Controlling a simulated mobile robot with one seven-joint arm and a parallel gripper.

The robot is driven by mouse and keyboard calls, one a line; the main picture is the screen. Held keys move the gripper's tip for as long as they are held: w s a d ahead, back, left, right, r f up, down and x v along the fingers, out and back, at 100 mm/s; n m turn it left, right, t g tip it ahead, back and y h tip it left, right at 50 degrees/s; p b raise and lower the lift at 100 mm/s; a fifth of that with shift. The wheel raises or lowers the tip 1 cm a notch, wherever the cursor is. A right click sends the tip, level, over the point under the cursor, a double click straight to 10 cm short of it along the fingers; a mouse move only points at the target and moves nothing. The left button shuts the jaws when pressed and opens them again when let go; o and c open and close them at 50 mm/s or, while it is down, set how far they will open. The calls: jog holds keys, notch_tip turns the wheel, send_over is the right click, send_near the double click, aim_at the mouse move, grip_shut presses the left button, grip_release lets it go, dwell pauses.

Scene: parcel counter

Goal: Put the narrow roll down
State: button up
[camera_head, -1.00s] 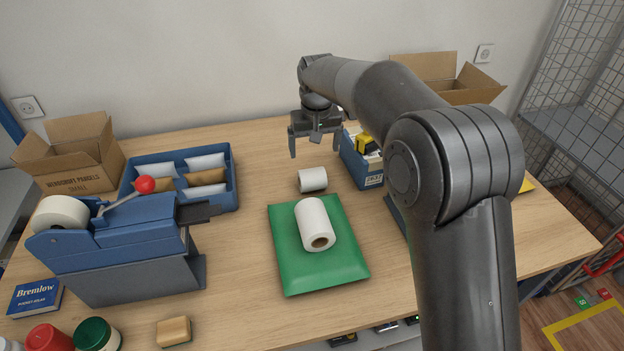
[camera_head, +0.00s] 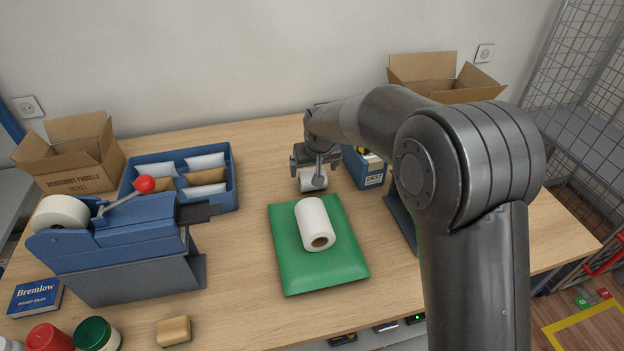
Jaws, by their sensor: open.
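A blue tray (camera_head: 233,190) with white and brown packets stands left of my gripper. A blue box (camera_head: 364,170) stands close on its right. A blue tape dispenser (camera_head: 125,245) stands at the left. Bare table (camera_head: 240,270) lies between dispenser and parcel.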

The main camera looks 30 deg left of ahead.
aim_at(311, 169)
jog(key=x, duration=0.4)
jog(key=shift+a, duration=0.3)
jog(key=shift+c, duration=0.2)
jog(key=shift+r, duration=0.1)
jog(key=c, duration=1.2)
